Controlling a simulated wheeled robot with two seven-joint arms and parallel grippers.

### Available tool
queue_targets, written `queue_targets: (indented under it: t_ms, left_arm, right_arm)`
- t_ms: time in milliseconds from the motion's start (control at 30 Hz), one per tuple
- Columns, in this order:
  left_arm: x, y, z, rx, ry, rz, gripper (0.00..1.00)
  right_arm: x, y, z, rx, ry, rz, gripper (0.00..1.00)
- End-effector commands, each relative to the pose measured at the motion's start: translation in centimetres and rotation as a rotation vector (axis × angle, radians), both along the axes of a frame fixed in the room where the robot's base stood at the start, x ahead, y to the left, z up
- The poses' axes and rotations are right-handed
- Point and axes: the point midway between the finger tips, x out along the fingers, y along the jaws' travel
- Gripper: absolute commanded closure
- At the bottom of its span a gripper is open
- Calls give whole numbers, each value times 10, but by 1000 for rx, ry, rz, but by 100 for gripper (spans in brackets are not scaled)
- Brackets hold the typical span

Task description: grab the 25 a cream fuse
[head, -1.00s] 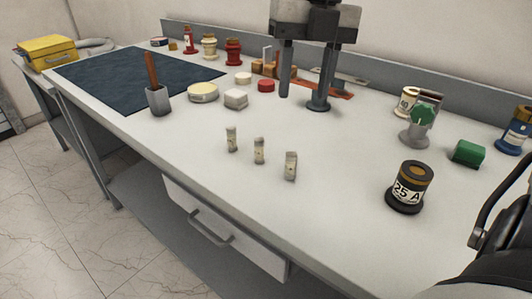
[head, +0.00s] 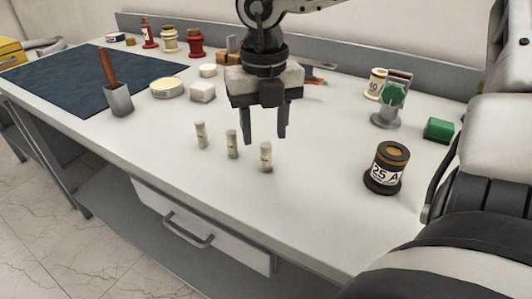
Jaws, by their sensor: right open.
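My left gripper is not in view.
A green-fronted grey stand (head: 388,106), a green block (head: 438,129) and a cream "40" holder (head: 377,83) stand at the right. A grey cup (head: 118,100), white pieces and a dark mat (head: 90,75) are at the left. The bench front is clear.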

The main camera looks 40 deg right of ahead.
Motion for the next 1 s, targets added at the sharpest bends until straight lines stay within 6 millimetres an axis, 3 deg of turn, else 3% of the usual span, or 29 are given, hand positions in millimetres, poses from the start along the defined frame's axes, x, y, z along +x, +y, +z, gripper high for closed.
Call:
queue_targets:
  t_ms: [200,500,667,1000]
  left_arm:
    - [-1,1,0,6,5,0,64]
    - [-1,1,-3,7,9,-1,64]
    - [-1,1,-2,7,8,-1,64]
    - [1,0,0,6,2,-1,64]
  right_arm:
    - [-6,1,-30,2,4,0,55]
    - [-6,1,-35,2,1,-1,55]
    - [-6,1,-34,1,0,0,99]
    - [-5,1,-33,1,0,0,100]
